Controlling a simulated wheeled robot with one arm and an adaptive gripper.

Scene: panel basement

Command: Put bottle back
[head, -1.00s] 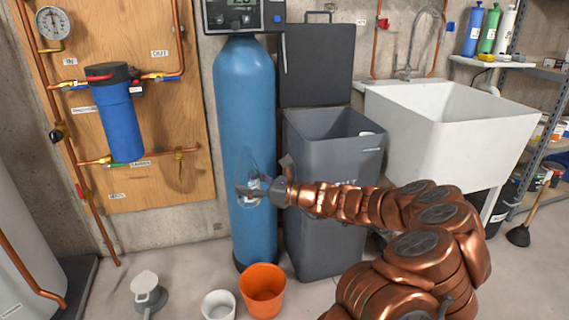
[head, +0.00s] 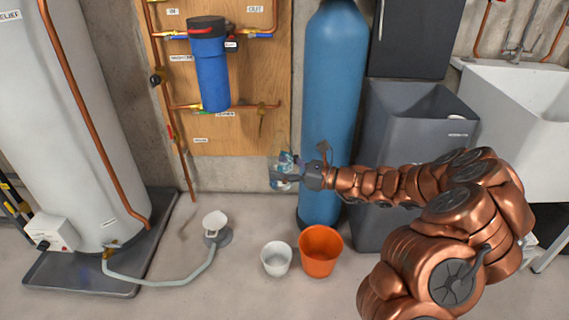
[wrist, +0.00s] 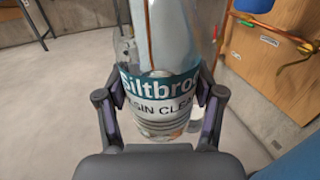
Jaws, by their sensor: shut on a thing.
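The bottle (wrist: 160,92) is clear, with a teal and white label reading "Siltbroo…" and "…SIN CLEA…". My gripper (wrist: 160,105) is shut on it, one finger on each side, in the wrist view. The bottle's upper part runs out of the top of that view. In the head view the bottle (head: 281,172) is held in the air at the tip of my gripper (head: 300,172), left of the blue tank and in front of the bare wall.
A white bucket (head: 276,258) and an orange bucket (head: 320,252) stand on the floor below. A blue tank (head: 332,100), grey bin (head: 415,130) and white sink (head: 530,110) stand right. A white heater tank (head: 80,110) with a hose is left.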

